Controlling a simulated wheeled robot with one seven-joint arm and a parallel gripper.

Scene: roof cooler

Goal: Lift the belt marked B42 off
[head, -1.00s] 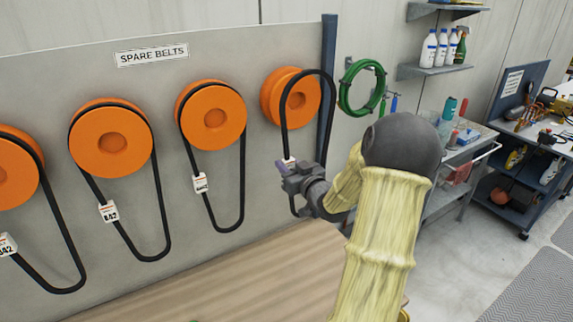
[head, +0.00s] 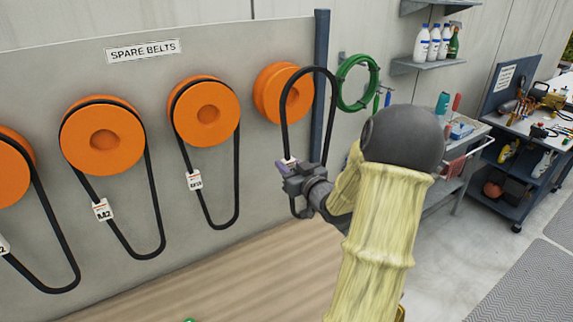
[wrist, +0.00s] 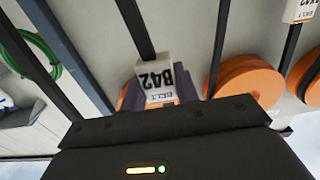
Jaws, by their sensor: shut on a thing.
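The belt marked B42 (head: 331,110) is a black loop standing upright in front of and to the right of the rightmost orange pulley (head: 268,95). It looks clear of the pulley, its top arching beyond the rim. My gripper (head: 291,169) is shut on its left strand at the white tag. In the wrist view the tag (wrist: 156,77) reads B42 upside down, at my gripper's fingers (wrist: 160,99).
Other belts hang with white tags on orange pulleys (head: 103,140) (head: 206,112) to the left. A blue post (head: 320,60) and a green hose coil (head: 342,85) stand close behind the held belt. A wooden bench top (head: 230,280) lies below, mostly clear.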

